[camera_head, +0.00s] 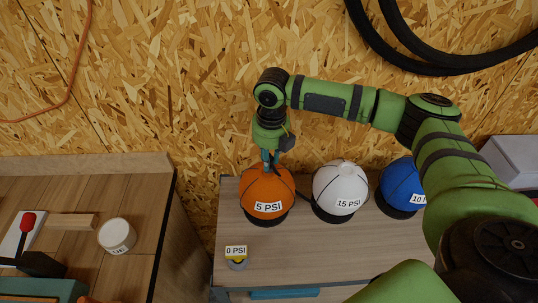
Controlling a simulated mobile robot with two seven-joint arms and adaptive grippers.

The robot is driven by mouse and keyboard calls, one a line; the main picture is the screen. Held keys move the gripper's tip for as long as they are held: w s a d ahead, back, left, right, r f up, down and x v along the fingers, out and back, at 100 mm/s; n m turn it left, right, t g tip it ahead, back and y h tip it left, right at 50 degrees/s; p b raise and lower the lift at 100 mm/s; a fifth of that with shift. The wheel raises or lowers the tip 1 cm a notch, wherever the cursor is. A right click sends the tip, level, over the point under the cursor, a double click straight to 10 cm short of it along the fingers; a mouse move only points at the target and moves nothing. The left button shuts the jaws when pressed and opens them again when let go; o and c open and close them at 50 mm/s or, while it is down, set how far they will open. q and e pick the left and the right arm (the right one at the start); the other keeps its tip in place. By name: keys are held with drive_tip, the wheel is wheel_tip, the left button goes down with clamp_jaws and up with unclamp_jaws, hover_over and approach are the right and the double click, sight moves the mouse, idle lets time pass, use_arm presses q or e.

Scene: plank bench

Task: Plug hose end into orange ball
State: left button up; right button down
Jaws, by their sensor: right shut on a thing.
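The orange ball (262,188) sits on a dark ring stand on the plank bench and bears a "5 PSI" label. My right gripper (270,164) points down at the top of the orange ball. It is shut on a thin dark piece that looks like the hose end (277,170), mostly hidden by the fingers. A dark hose seems to run from there toward the right behind the ball. I cannot tell whether the hose end is inside the ball's top or only touching it. My left gripper is not in view.
A white ball (340,186) labelled "15 PSI" and a blue ball (399,183) labelled "10 P..." stand to the right. A small "0 PSI" holder (236,259) is at the front left. A side table (90,185) holds a white container (117,236).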

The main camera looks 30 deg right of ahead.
drive_tip(key=shift+f, duration=1.3)
drive_tip(key=c, duration=1)
unclamp_jaws()
drive_tip(key=shift+r, duration=0.3)
drive_tip(key=r, duration=1.1)
drive_tip(key=shift+s+r, duration=0.25)
drive_tip(key=shift+s, duration=0.05)
